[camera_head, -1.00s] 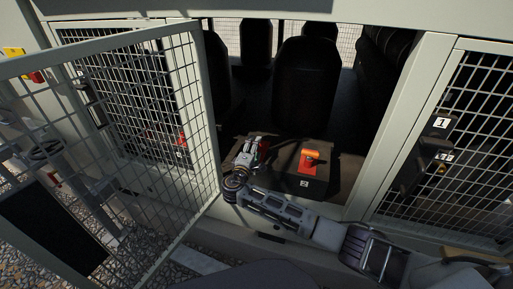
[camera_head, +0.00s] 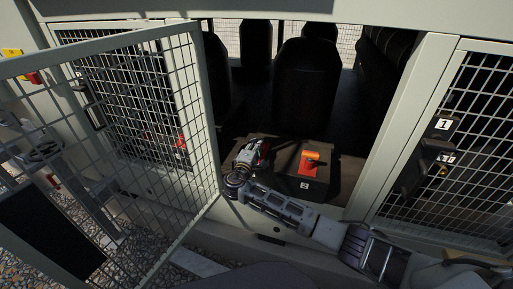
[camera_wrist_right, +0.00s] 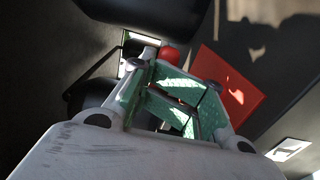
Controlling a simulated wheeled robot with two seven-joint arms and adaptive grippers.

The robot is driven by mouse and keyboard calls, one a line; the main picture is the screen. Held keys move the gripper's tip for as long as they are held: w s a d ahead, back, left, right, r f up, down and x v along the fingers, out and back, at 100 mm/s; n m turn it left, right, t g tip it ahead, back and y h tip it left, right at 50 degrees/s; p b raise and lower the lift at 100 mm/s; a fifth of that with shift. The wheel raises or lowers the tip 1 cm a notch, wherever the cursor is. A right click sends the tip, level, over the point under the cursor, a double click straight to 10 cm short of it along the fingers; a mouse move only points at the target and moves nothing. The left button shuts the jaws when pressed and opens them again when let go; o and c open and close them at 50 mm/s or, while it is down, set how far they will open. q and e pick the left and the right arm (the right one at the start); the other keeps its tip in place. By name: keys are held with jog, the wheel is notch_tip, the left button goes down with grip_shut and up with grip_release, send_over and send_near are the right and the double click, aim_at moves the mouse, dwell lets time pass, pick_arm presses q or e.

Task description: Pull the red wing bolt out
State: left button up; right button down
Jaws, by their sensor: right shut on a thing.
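The red wing bolt (camera_head: 265,151) shows as a small patch of red beside my right gripper (camera_head: 251,152) in the head view, left of the box marked 2. In the right wrist view, a rounded red part (camera_wrist_right: 170,55), seemingly the bolt, shows just beyond my gripper fingers (camera_wrist_right: 178,88). The fingers are drawn together and shut on the bolt. They hide much of it, and I cannot tell how deep it sits. My left gripper is not in view.
The box marked 2 (camera_head: 318,184) carries an orange-red switch handle (camera_head: 310,160) close to the right of my gripper. An open mesh door (camera_head: 150,130) stands to the left. A mesh door marked 1 (camera_head: 475,140) is at right.

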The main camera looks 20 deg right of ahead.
dwell(0.6)
jog(key=shift+r+p, duration=0.5)
dwell(0.8)
jog(key=shift+r+p, duration=2.35)
jog(key=shift+r, duration=0.7)
jog(key=c, duration=1)
grip_release()
jog(key=shift+c, duration=0.2)
jog(key=o, duration=0.5)
jog(key=shift+s+a, duration=0.1)
